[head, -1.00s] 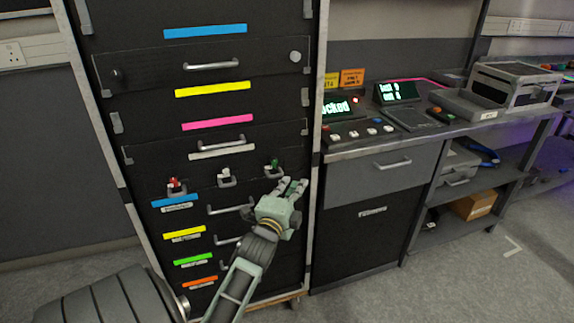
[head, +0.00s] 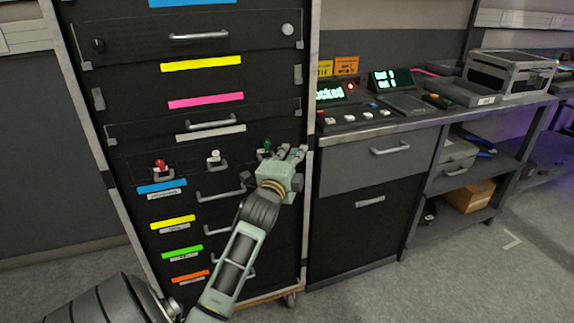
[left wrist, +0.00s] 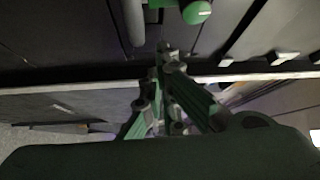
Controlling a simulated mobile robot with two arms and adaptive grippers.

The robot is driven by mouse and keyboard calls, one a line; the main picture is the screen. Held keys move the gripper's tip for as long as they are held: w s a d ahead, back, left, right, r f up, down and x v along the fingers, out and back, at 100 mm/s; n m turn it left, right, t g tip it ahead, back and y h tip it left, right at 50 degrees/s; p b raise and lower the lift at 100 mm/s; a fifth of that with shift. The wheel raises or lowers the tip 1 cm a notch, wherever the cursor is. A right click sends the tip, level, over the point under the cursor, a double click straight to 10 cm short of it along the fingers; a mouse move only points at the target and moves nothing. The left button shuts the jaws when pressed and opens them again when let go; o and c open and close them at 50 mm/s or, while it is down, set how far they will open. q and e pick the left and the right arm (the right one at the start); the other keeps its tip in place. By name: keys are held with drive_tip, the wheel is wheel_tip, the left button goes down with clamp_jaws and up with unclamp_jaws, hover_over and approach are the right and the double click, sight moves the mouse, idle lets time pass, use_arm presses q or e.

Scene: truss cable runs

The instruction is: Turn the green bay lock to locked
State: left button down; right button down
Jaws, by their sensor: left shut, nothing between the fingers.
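The green bay lock (head: 264,148) is a small green knob on the black rack, rightmost in a row with a white lock (head: 213,158) and a red lock (head: 160,166). My left gripper (head: 293,151) is just right of the green lock, near the rack's right edge, with its fingers shut and empty. In the left wrist view the green lock (left wrist: 196,12) shows at the top with a pale mark on it, and my left gripper's fingertips (left wrist: 168,50) are apart from it, just below. My right gripper is not in view.
The rack has drawer handles (head: 212,124) and coloured label strips around the locks. A workbench (head: 400,128) with small lit screens (head: 390,80) stands right of the rack. A cardboard box (head: 468,196) sits on its lower shelf. The floor in front is clear.

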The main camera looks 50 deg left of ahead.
sight(267, 146)
use_arm(q)
drive_tip(key=shift+s+a+f, duration=0.2)
drive_tip(key=shift+s+a, duration=0.55)
drive_tip(key=shift+a, duration=0.05)
drive_tip(key=shift+s+a, duration=0.2)
drive_tip(key=shift+s, duration=0.45)
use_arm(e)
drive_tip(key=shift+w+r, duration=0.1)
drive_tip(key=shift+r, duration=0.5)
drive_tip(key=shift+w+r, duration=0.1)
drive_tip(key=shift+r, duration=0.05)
